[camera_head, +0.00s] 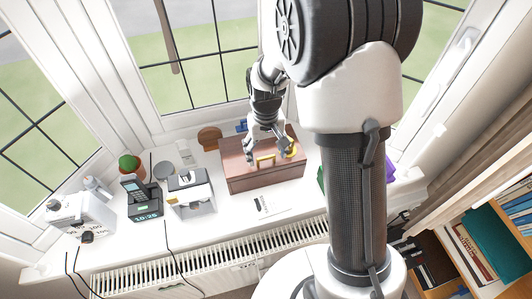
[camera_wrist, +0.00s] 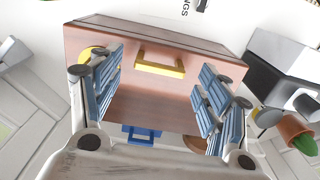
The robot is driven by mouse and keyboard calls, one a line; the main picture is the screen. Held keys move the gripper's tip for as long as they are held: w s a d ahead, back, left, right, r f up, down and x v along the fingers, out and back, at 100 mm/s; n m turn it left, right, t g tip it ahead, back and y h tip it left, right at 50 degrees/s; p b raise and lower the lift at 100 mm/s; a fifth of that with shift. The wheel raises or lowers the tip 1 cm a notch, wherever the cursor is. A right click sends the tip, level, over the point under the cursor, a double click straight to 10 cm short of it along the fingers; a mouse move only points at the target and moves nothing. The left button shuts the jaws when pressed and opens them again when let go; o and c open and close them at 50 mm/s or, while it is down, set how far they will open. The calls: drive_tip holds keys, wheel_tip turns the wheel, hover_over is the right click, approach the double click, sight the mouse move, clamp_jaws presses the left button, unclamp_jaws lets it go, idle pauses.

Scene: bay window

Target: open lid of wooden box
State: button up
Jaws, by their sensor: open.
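The wooden box (camera_head: 262,178) is reddish brown and stands on the white sill, its lid down. A yellow handle (camera_head: 265,160) sits near the front edge of its top; it also shows in the wrist view (camera_wrist: 160,64). My gripper (camera_head: 268,154) is above the box with its fingers spread. In the wrist view my open gripper (camera_wrist: 158,92) has one blue-padded finger on each side, with the handle between them further off and nothing held. I cannot tell whether a fingertip touches the lid. A round yellow thing (camera_head: 291,148) lies at the box's right, partly hidden by my gripper.
A round brown thing (camera_head: 209,138) and a blue thing (camera_head: 241,126) are behind the box. A paper (camera_head: 268,204) lies in front. Windows close the back.

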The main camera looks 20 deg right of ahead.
drive_tip(key=shift+f, duration=0.35)
drive_tip(key=shift+c, duration=0.4)
drive_tip(key=c, duration=1.4)
drive_tip(key=shift+c, duration=0.2)
drive_tip(key=shift+r, duration=0.2)
